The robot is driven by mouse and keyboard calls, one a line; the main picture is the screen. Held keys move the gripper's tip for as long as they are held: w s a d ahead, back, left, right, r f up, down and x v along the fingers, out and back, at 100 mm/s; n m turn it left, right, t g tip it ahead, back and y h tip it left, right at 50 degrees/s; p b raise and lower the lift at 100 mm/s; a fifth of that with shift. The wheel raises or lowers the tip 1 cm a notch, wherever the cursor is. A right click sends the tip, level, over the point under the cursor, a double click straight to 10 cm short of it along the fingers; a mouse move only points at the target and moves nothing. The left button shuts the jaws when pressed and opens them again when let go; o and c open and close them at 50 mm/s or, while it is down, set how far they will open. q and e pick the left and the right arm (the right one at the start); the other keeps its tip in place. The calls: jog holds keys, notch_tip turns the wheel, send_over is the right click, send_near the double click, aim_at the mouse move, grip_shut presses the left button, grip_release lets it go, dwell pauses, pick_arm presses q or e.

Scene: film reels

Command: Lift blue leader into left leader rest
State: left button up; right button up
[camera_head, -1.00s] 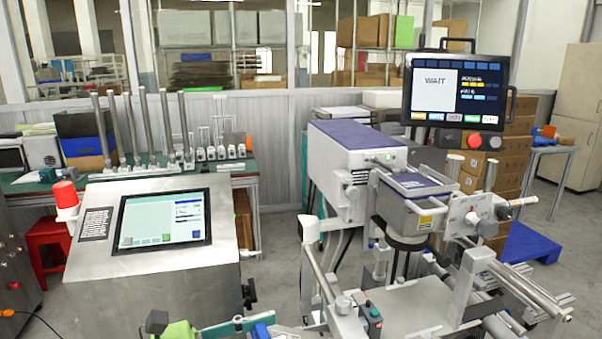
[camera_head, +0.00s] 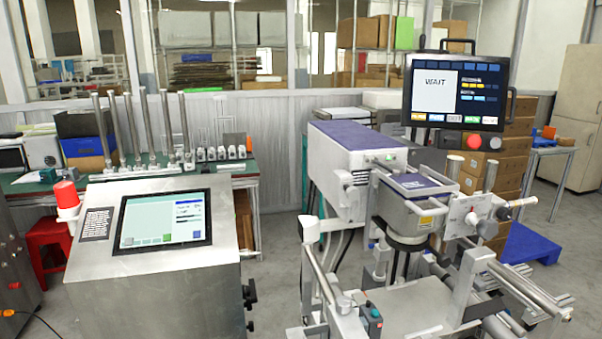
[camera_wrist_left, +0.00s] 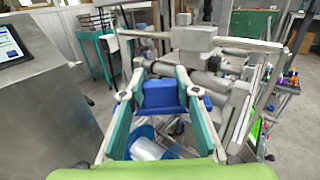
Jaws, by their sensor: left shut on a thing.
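My left gripper (camera_wrist_left: 161,98) shows in the left wrist view, with its two teal-and-grey fingers on either side of the blue leader (camera_wrist_left: 163,94). It is shut on this small blue block, which sits between the fingertips. The head view does not show my left gripper or the blue leader now. My right gripper is in neither view. I cannot tell which part is the left leader rest.
Grey machine rails and arms (camera_wrist_left: 210,60) lie just beyond the gripper. A blue bin (camera_wrist_left: 180,151) with a white roll is below it. A steel console with a screen (camera_head: 162,221) stands left of the labelling machine (camera_head: 360,165). Bare floor lies between them.

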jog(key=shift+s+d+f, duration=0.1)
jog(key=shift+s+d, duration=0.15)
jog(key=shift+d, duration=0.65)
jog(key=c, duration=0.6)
pick_arm(q)
jog(key=s+a+f+n+t+y, duration=0.2)
jog(key=s+a+n+t+y, duration=0.1)
jog(key=s+a+n+y, duration=0.4)
jog(key=a+y, duration=0.3)
jog(key=a, duration=0.1)
jog(key=shift+s+a+f+t+y, duration=0.25)
jog(key=shift+f+t+y, duration=0.05)
jog(key=shift+f+y, duration=0.1)
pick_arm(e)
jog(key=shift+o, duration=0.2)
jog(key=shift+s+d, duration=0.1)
